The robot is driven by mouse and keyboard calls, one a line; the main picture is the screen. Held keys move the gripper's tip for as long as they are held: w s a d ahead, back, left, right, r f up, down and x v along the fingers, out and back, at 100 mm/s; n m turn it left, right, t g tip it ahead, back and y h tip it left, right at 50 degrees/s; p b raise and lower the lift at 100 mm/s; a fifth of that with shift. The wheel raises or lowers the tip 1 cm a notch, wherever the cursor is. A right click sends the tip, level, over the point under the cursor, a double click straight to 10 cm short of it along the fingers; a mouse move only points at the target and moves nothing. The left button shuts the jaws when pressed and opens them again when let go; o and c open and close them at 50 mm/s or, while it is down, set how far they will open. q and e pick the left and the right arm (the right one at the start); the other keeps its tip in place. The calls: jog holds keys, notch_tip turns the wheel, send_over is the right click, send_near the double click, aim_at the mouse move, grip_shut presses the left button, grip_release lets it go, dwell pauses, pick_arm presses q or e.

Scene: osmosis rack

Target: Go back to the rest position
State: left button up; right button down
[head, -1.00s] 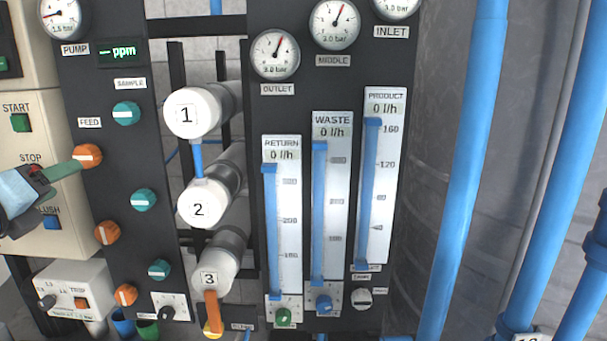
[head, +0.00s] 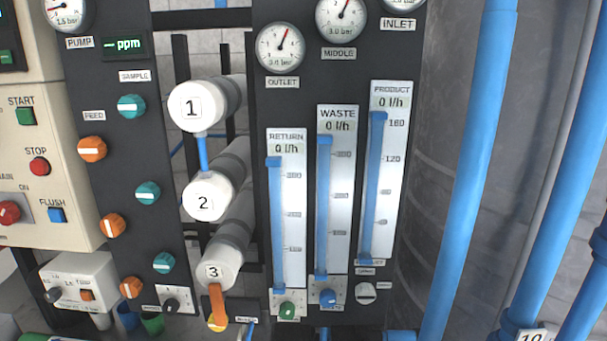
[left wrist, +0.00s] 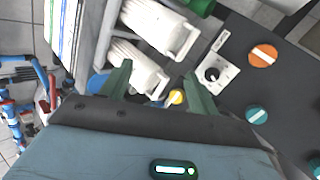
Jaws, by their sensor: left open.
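In the left wrist view, my left gripper (left wrist: 157,70) shows its two green fingers spread apart with nothing held between them. Beyond them are white cylinder housings and a small yellow knob (left wrist: 177,97). The gripper is not clearly seen in the head view; only a green sliver shows at the bottom left edge. In the head view, the rack panel (head: 268,105) carries the orange feed knob (head: 92,149), several teal and orange knobs, and three flow meters reading 0 l/h. My right gripper is in neither view.
The control box (head: 60,120) with start, stop and flush buttons is at the left. White housings numbered 1 (head: 190,107), 2 (head: 203,202) and 3 (head: 212,271) stick out from the rack. Blue pipes (head: 470,170) and a grey tank (head: 425,130) stand at the right.

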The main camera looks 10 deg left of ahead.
pick_arm(q)
jog(key=s+d+f+n+g+h, duration=0.1)
jog(key=s+d+f+n+g, duration=0.3)
jog(key=s, duration=0.5)
jog(key=s+d+f+n+g, duration=0.2)
jog(key=s+d+f+n, duration=0.25)
jog(key=s, duration=0.45)
jog(key=s+d+f+n+g+h, duration=0.1)
jog(key=s+d+f+n+g, duration=0.25)
jog(key=s+f, duration=0.4)
jog(key=w+d+f+t+h+p, duration=0.1)
jog(key=w+d+f+t+h, duration=0.1)
jog(key=t, duration=0.6)
jog(key=w+d+f, duration=0.1)
jog(key=w+f, duration=0.1)
jog(key=w, duration=0.1)
jog(key=shift+w+f+m+p, duration=0.3)
jog(key=shift+w+f+p, duration=0.05)
jog(key=shift+w+p, duration=0.05)
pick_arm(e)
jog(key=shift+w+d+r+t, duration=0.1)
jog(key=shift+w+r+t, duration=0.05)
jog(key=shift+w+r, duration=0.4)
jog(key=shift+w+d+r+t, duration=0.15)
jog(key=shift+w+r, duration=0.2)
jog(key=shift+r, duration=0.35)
